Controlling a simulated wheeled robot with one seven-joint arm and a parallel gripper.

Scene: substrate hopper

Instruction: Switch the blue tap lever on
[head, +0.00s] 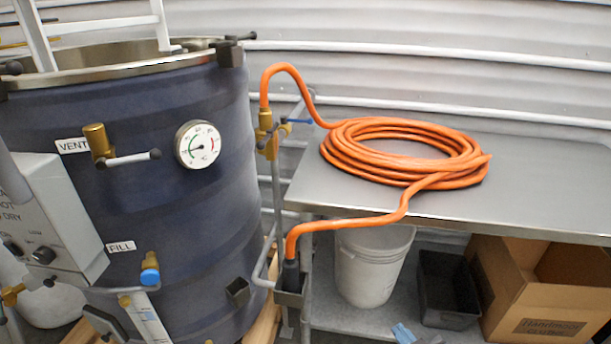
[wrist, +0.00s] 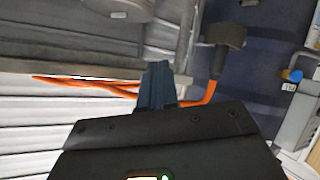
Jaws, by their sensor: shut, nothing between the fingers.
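The blue tap lever (head: 299,121) is a thin handle on the brass tap (head: 265,132) in the head view. It sticks out to the right, roughly level, across the upright pipe. The orange hose (head: 405,143) rises from the tap top and lies coiled on the bench. My gripper (wrist: 157,72) shows only in the wrist view, its dark fingers shut and empty. In that view the hose (wrist: 205,100) passes behind the fingers. I cannot make out the tap or its blue lever there.
The dark blue drum (head: 215,240) stands left of the tap, with a dial (head: 198,144), a vent valve (head: 100,145) and a blue-capped fill valve (head: 150,268). The steel bench (head: 540,185) is right. Below it are a white bucket (head: 370,265) and a cardboard box (head: 530,300).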

